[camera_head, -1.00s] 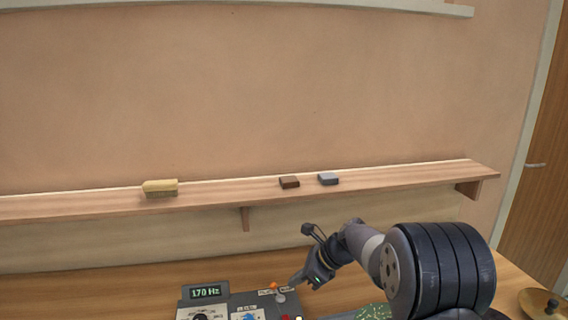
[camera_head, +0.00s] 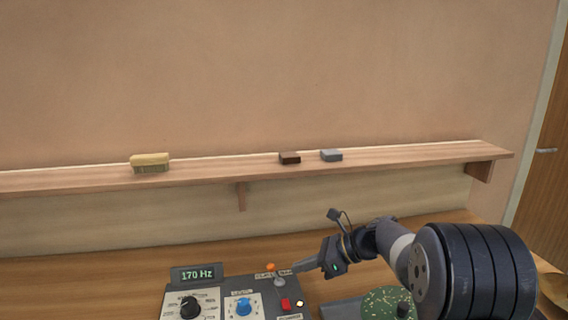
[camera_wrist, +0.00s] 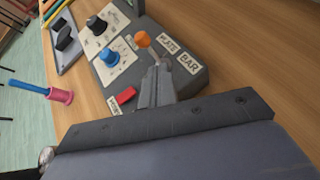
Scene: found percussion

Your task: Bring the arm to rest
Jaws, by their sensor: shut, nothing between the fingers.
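My gripper (camera_head: 296,268) is at the end of my dark arm, over the right part of a grey control box (camera_head: 213,290). Its fingers are together with nothing seen between them. In the wrist view the shut fingers (camera_wrist: 157,82) point at the box, near an orange knob (camera_wrist: 142,40) and a red switch (camera_wrist: 126,95). In the head view the fingertips are close to a small silver lever (camera_head: 279,282); I cannot tell whether they touch it. The box display (camera_head: 197,274) reads 170 Hz.
A wooden shelf (camera_head: 400,160) behind holds a yellow brush (camera_head: 150,163), a brown block (camera_head: 290,158) and a grey block (camera_head: 331,155). A green speckled round thing (camera_head: 385,302) is below my arm. A brass-coloured disc (camera_head: 553,288) is at the right edge.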

